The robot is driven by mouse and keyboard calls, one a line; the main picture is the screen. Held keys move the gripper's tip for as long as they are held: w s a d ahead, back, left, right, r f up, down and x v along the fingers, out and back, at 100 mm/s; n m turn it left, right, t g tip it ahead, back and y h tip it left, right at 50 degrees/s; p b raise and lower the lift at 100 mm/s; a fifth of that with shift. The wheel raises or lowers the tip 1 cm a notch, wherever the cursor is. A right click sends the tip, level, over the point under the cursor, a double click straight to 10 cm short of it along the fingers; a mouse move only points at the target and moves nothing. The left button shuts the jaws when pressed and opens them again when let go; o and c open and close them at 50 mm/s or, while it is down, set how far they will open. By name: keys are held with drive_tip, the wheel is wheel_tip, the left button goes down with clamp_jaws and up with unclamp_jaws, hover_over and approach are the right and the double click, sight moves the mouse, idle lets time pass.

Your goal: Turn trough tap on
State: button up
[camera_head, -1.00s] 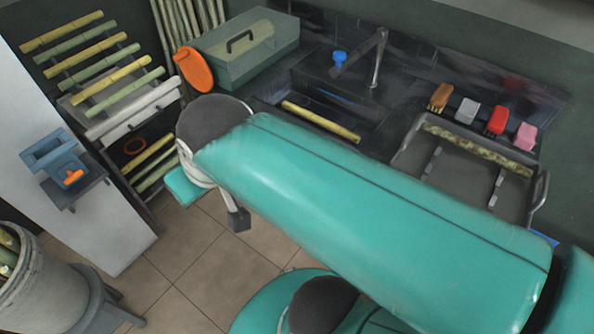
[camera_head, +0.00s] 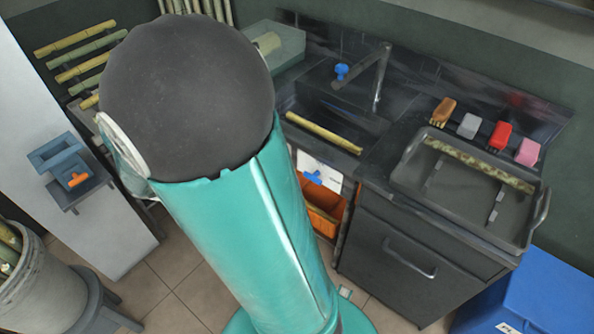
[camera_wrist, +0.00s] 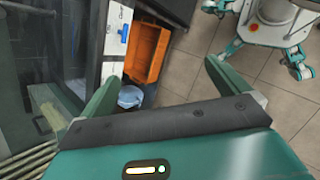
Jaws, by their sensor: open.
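A dark trough (camera_head: 310,108) with a cane stalk (camera_head: 322,132) in it stands at the back counter. A grey spout tap (camera_head: 378,78) rises behind it, with a blue knob (camera_head: 342,71) to its left. A second blue handle (camera_head: 313,178) sits on a white panel below the trough; it also shows in the wrist view (camera_wrist: 124,33). I cannot tell which blue handle is the trough tap. My gripper (camera_wrist: 158,80) is open and empty in the wrist view, with green fingers apart and clear of the handle. My arm hides it in the head view.
An orange bin (camera_head: 322,208) stands beneath the white panel; it shows in the wrist view (camera_wrist: 147,52). A dark cabinet (camera_head: 415,255) bears a tray (camera_head: 460,190) and several brushes. A blue bin (camera_head: 540,290) is at right. Tiled floor lies in front.

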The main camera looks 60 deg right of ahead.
drive_tip(key=s+d+f+n+g+h, duration=0.25)
drive_tip(key=d+f+n+h, duration=0.35)
drive_tip(key=d+f, duration=0.55)
drive_tip(key=n+t+h, duration=0.4)
drive_tip(key=n+h, duration=0.1)
drive_tip(key=n, duration=0.4)
approach(315, 175)
drive_tip(key=d, duration=0.7)
drive_tip(key=shift+s+d+f, duration=0.3)
drive_tip(key=shift+s+f, duration=0.1)
drive_tip(key=shift+c, duration=0.4)
drive_tip(key=c, duration=0.8)
